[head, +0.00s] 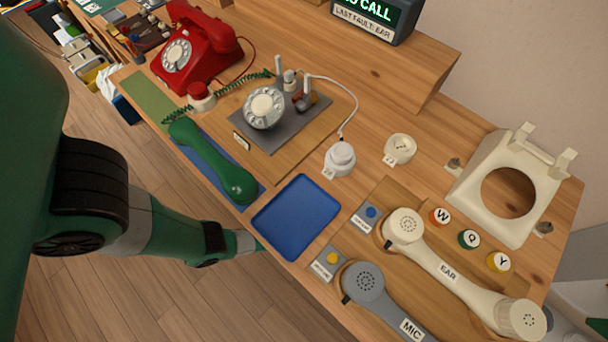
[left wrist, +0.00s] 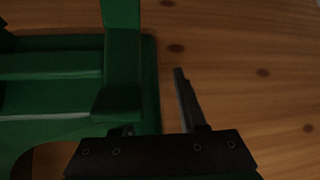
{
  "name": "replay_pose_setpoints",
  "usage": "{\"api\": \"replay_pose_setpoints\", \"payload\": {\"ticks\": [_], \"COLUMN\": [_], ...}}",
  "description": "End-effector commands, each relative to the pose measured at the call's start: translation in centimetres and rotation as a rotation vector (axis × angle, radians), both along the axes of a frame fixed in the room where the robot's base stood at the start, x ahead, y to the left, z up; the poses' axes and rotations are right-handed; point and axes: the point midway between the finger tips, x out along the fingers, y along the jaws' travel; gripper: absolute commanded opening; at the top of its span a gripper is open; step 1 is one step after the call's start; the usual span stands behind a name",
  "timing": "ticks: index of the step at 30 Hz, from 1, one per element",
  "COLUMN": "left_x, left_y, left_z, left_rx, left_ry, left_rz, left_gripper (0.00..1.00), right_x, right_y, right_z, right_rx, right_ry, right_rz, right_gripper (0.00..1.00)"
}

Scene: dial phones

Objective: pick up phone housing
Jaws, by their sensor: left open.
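In the left wrist view, a dark green moulded body (left wrist: 50,80) with a raised upright bar lies over a knotty wooden surface. It looks like a green phone housing, but only part shows and the picture is dim. My left gripper (left wrist: 152,90) is open. Its right finger stands clear over bare wood beside the green body; its left finger is mostly hidden by the green bar. I cannot tell whether it touches. In the head view the left arm reaches the table's front edge and its gripper is hidden. A cream phone housing (head: 481,190) with a round hole lies at the table's right.
A red phone (head: 195,50) and a dial assembly (head: 272,108) stand farther back. A display box (head: 372,15) stands behind.

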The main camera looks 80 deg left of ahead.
Motion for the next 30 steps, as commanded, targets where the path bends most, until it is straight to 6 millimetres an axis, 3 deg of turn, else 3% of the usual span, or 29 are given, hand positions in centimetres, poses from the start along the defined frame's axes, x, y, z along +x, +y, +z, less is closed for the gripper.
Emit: {"api": "replay_pose_setpoints", "payload": {"ticks": [4, 11, 30], "left_x": [-0.03, -0.04, -0.07], "left_y": [-0.02, -0.03, -0.04], "left_z": [0.14, 0.14, 0.12], "left_rx": [0.0, 0.0, 0.0], "left_ry": [0.0, 0.0, 0.0], "left_rz": [0.0, 0.0, 0.0], "left_gripper": [0.39, 0.0, 0.0], "right_x": [-0.01, -0.02, -0.01], "right_y": [0.0, 0.0, 0.0], "right_z": [0.16, 0.17, 0.16], "right_rx": [0.0, 0.0, 0.0], "right_ry": [-0.001, -0.001, -0.001], "right_rz": [0.0, 0.0, 0.0], "right_gripper": [0.5, 0.5, 0.5]}}
